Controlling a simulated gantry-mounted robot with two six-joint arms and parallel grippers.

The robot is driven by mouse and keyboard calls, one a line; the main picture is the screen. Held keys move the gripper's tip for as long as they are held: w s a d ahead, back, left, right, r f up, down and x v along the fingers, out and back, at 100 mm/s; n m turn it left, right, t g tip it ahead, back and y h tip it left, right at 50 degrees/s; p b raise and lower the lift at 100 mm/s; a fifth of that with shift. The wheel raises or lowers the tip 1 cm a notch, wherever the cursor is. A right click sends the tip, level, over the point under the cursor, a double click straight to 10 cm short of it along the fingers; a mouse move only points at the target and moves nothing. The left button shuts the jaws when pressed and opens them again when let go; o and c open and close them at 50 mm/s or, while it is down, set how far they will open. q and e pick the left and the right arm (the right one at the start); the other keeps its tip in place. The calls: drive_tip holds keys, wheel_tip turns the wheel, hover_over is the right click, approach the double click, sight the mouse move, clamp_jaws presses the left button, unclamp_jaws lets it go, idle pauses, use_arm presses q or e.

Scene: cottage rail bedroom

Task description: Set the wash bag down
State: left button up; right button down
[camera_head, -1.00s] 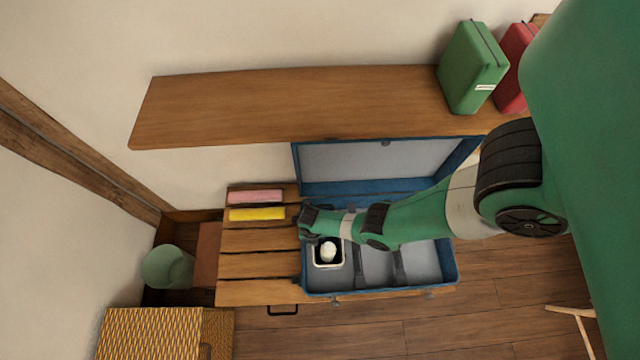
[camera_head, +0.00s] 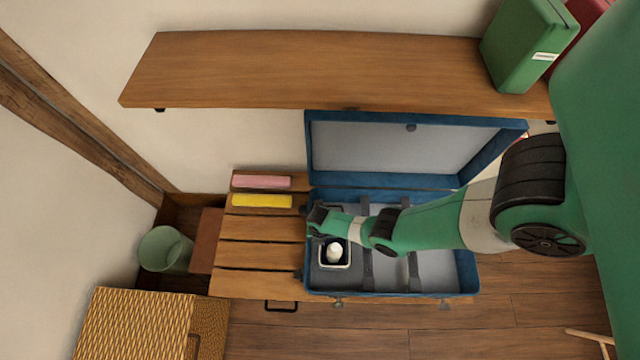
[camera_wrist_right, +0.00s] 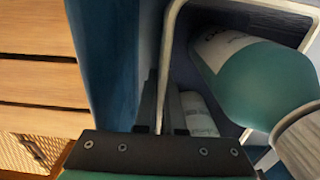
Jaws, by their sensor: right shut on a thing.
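The wash bag (camera_head: 334,267) is a small open-topped holder with a pale rim, at the left end of the open blue suitcase (camera_head: 420,292). A white-topped item stands in it. The right wrist view shows the pale rim (camera_wrist_right: 166,60) close up, with a teal bottle (camera_wrist_right: 255,75) and a white tube (camera_wrist_right: 198,115) inside. My right gripper (camera_head: 317,219) is shut on the wash bag's rim; its fingers (camera_wrist_right: 162,110) straddle the rim in the wrist view. The bag's underside is hidden, so I cannot tell whether it touches the suitcase floor. My left gripper is not in view.
The suitcase lies on a slatted wooden bench (camera_head: 255,256), its lid (camera_head: 405,150) raised at the back. Pink (camera_head: 262,182) and yellow (camera_head: 262,201) folded items lie on the slats. A wooden shelf (camera_head: 320,70) overhangs behind. Bare slats lie left of the suitcase.

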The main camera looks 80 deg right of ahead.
drive_tip(key=shift+f, duration=0.15)
drive_tip(key=c, duration=1)
unclamp_jaws()
wheel_tip(320, 180, up, 13)
drive_tip(key=p, duration=1.2)
drive_tip(key=shift+f, duration=0.3)
